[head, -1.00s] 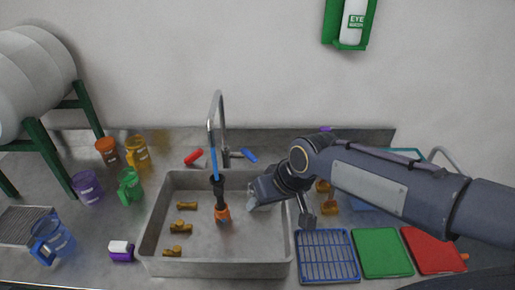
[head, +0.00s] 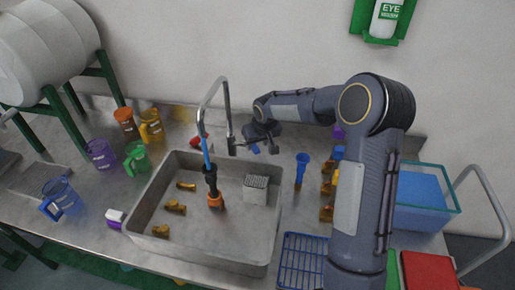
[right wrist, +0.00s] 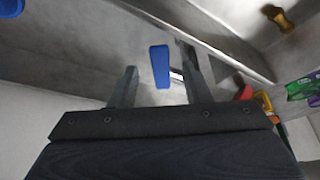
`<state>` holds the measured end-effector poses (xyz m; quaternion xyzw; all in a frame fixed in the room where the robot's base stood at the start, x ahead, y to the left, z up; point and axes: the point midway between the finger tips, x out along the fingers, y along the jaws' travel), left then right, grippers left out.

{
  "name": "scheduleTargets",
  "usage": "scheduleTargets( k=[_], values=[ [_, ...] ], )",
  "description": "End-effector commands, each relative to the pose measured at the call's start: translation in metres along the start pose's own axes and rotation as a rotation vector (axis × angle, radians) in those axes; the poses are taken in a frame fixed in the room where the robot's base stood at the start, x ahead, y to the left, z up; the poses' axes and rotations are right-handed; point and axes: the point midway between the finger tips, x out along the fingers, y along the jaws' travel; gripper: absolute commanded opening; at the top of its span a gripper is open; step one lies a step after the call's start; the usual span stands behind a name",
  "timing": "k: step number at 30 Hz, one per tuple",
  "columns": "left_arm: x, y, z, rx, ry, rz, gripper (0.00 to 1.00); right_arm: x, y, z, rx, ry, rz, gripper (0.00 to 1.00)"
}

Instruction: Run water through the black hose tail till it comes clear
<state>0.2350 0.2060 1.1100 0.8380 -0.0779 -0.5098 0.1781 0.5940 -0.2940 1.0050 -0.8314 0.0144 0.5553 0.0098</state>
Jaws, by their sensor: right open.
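The black hose tail (head: 210,180) hangs in the sink (head: 165,190) below the tap spout (head: 203,100), with a blue upper part (head: 204,148) and an orange lower end (head: 215,200). I cannot make out any running water. My right gripper (head: 256,146) is behind the sink by the tap base. Its open jaws (right wrist: 157,62) straddle the blue tap lever (right wrist: 160,68) in the right wrist view; contact is not clear. The red tap lever (head: 199,141) is left of the tap and also shows in the right wrist view (right wrist: 244,92). My left gripper is not in view.
Brass fittings (head: 176,207) and a small grey box (head: 256,190) are in the sink. Coloured jugs (head: 137,157) stand left. A blue rack (head: 302,260), a blue upright piece (head: 301,172) and a blue-filled tank (head: 425,200) are right. My arm covers part of the counter.

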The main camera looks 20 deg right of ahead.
Motion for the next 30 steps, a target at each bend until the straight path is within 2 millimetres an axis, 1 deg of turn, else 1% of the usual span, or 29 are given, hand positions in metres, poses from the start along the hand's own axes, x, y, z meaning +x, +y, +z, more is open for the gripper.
scheduleTargets(
  k=[1,6,15,17,25,26,30],
  values=[
    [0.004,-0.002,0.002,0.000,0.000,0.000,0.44,0.010,0.000,0.001,0.001,-0.001,0.000,0.44],
    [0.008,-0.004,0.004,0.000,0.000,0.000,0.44,0.023,0.000,0.001,0.001,-0.001,0.000,0.44],
    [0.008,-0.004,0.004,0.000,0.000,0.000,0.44,0.025,0.000,0.000,0.000,0.000,0.000,0.44],
    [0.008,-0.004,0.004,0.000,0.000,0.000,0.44,0.025,0.000,0.000,0.000,0.000,0.000,0.37],
    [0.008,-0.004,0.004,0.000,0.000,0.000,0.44,0.025,0.000,0.000,0.000,-0.001,0.000,0.02],
    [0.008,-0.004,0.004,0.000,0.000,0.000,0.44,0.025,0.000,0.000,0.000,-0.001,0.000,0.00],
    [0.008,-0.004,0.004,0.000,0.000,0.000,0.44,0.025,0.000,0.000,0.000,-0.001,0.000,0.00]
  ],
)
